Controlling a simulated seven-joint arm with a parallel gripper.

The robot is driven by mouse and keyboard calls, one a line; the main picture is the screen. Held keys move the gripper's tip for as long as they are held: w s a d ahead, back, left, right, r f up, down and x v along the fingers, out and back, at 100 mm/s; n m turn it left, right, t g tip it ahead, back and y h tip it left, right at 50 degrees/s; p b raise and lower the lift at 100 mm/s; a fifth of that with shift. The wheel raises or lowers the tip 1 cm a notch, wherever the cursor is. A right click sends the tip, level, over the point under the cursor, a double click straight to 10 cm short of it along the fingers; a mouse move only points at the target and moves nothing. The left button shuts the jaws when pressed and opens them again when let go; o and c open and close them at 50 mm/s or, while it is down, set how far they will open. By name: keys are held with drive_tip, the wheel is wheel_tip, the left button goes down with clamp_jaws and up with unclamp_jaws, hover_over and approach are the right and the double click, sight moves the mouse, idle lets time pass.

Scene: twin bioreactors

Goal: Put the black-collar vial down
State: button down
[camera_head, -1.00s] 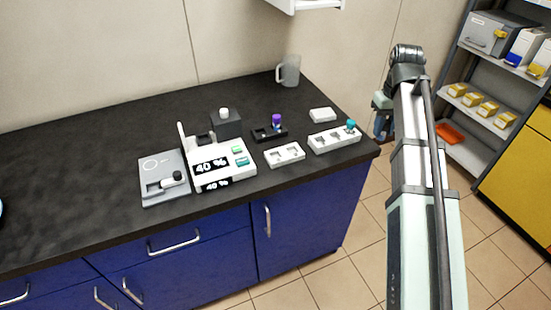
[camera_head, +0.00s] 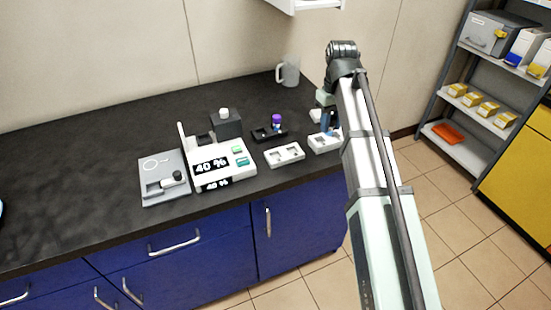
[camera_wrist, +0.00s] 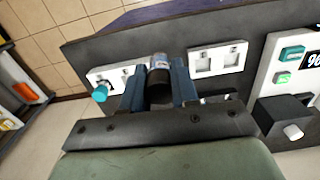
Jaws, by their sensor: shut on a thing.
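My gripper (camera_wrist: 158,76) is shut on a vial (camera_wrist: 158,62) with a pale label and a dark collar, seen between the two blue fingers in the wrist view. In the head view my gripper (camera_head: 328,122) is over the right end of the counter, at the right white rack (camera_head: 319,146). The held vial cannot be made out there. In the wrist view that rack (camera_wrist: 112,74) lies beyond and left of the vial, with a teal-capped vial (camera_wrist: 100,93) at its near side. I cannot tell whether the held vial touches anything.
A white two-slot rack (camera_head: 285,155) stands left of my gripper. A black rack with a purple-capped vial (camera_head: 277,120), a white device with displays (camera_head: 222,166) and a grey device with a black-capped item (camera_head: 178,176) stand further left. A mug (camera_head: 289,72) is behind.

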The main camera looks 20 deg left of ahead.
drive_tip(key=s+a+n, duration=0.2)
drive_tip(key=a, duration=0.5)
drive_tip(key=s+a+n, duration=0.2)
drive_tip(key=s+a, duration=0.1)
drive_tip(key=a, duration=0.5)
hover_over(275, 158)
drive_tip(key=shift+n, duration=0.3)
drive_tip(key=shift+d+f, duration=0.1)
drive_tip(key=shift+f, duration=5.25)
drive_tip(key=shift+f, duration=0.15)
drive_tip(key=c, duration=0.8)
unclamp_jaws()
drive_tip(key=shift+c, duration=0.2)
wheel_tip(275, 158, up, 12)
drive_tip(key=shift+r, duration=0.2)
